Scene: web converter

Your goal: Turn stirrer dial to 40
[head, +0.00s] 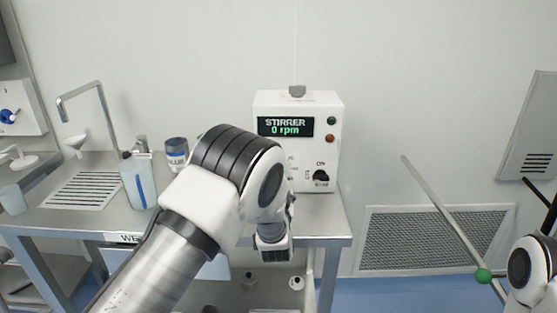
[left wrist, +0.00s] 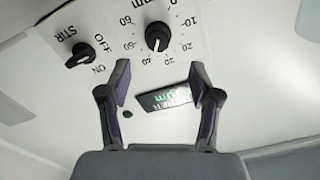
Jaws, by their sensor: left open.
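The stirrer box (head: 333,128) is white and stands on the metal bench. Its display (head: 285,126) reads "STIRRER 0 rpm". The black stirrer dial (left wrist: 157,36) is in the left wrist view, upside down, with a number scale around it. The black STIR switch (left wrist: 80,55) sits beside it, with OFF and ON marks; it also shows in the head view (head: 320,175). My left gripper (left wrist: 160,82) is open and empty, its fingers apart from the dial. The dark display (left wrist: 165,96) appears between them. In the head view my arm hides the dial.
A slanted rod (head: 440,208) with a green ball (head: 483,275) stands at right. Floor right of the bench looks clear.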

